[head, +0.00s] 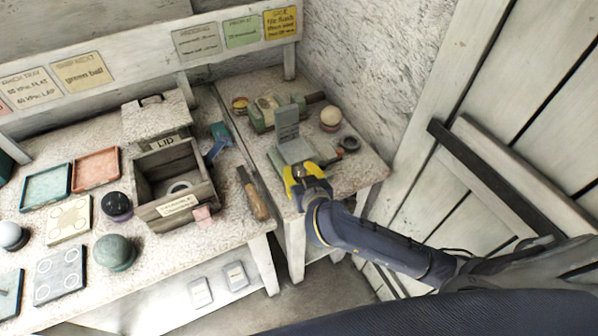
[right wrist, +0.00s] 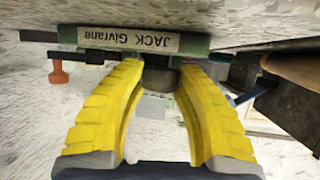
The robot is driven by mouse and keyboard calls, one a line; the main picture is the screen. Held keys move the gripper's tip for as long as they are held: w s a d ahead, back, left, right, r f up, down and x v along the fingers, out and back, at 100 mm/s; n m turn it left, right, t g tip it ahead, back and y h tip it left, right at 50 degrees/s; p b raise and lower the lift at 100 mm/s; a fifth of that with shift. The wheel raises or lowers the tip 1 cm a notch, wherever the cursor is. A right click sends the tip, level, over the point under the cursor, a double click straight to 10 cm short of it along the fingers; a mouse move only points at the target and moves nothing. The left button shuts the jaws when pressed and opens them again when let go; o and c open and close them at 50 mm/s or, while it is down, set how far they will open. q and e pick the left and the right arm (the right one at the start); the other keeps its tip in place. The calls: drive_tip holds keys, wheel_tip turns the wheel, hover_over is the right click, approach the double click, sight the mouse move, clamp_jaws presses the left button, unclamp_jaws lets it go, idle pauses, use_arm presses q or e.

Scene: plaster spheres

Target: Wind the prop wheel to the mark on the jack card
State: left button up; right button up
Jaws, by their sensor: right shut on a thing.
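The jack (head: 296,151) stands on the small side table, with a grey upright card (head: 287,124) at its back. Its label plate reading "JACK Givrane" (right wrist: 128,40) appears upside down in the right wrist view. My right gripper (head: 305,172) has yellow fingers and is at the front of the jack. In the right wrist view its fingertips (right wrist: 160,77) close around a dark round part, which looks like the prop wheel (right wrist: 160,80). Most of the wheel is hidden by the fingers. The mark on the card is too small to read. My left gripper is not in view.
A pale ball (head: 331,118), a dark ring (head: 350,143) and a green device (head: 268,110) stand close around the jack. A wooden-handled tool (head: 252,193) lies on the long bench to the left. A wooden box (head: 175,183), trays and several balls fill that bench.

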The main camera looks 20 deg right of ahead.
drive_tip(key=shift+m+h, duration=0.3)
drive_tip(key=shift+a+m+h, duration=0.1)
drive_tip(key=shift+m+h, duration=0.8)
drive_tip(key=shift+h, duration=0.2)
drive_tip(key=shift+m+g+h, duration=0.9)
drive_tip(key=shift+m+h, duration=0.9)
drive_tip(key=shift+h, duration=0.1)
drive_tip(key=shift+h, duration=0.3)
drive_tip(key=o, duration=1.2)
drive_tip(key=v, duration=1.2)
drive_tip(key=shift+r, duration=0.1)
